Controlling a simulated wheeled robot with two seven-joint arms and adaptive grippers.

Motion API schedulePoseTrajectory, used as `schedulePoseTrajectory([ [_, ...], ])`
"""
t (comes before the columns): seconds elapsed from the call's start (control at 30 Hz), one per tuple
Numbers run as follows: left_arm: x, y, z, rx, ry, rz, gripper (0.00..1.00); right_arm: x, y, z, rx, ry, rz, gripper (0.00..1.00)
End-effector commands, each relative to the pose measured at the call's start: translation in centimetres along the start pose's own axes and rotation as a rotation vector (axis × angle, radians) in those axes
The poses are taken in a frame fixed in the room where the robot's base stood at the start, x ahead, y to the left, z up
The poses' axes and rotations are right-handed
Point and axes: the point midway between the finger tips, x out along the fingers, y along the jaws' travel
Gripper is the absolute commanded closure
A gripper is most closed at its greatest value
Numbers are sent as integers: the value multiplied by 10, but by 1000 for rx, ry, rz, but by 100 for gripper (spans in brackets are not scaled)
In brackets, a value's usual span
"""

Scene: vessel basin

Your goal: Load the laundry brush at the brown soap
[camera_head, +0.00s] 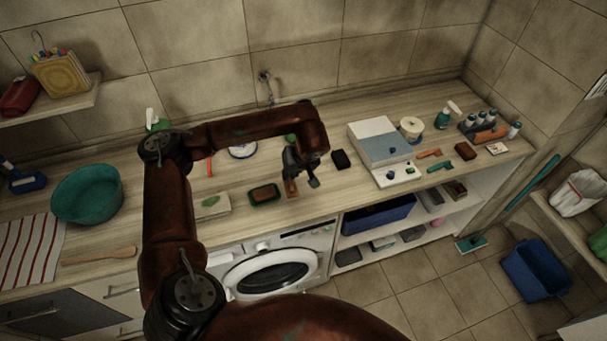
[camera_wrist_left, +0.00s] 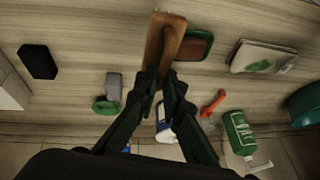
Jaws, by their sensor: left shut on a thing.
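My left gripper (camera_head: 297,176) is shut on the laundry brush (camera_head: 291,189), which has a wooden brown body. In the left wrist view the brush (camera_wrist_left: 165,42) sticks out past the closed fingertips (camera_wrist_left: 161,88), and its bristles are not clear. The brown soap (camera_head: 264,193) lies in a dark green dish (camera_head: 252,201) on the counter, just left of the brush in the head view. In the wrist view the soap (camera_wrist_left: 195,47) is right beside the brush and partly behind it. I cannot tell whether they touch. My right gripper is not in view.
A black block (camera_head: 340,159) lies right of the gripper, and a pale box with a green mark (camera_head: 212,206) left of the dish. A teal basin (camera_head: 88,194) stands far left. A white-and-blue box (camera_head: 380,143) and several small items crowd the right. The counter's front edge is close.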

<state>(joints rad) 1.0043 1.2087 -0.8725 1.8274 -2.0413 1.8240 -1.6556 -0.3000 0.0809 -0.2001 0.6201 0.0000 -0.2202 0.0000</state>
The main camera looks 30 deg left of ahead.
Motion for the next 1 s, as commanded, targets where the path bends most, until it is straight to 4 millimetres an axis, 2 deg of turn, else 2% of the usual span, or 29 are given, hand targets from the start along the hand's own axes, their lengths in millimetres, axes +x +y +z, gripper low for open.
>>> schedulePoseTrajectory([
  [0.03, 2, -17, -11, -7, -5, -6, 100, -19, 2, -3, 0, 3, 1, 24],
  [0.1, 14, -32, -23, -7, -5, -2, 100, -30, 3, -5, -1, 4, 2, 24],
  [0.3, 38, -70, -46, 0, -4, 7, 100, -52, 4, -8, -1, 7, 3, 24],
  [0.4, 45, -81, -53, 3, -2, 11, 100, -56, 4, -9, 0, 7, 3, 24],
  [0.77, 61, -84, -51, 7, -2, 17, 100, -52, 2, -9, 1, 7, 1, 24],
  [1.0, 82, -79, -42, 7, -3, 17, 100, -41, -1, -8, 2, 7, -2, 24],
])
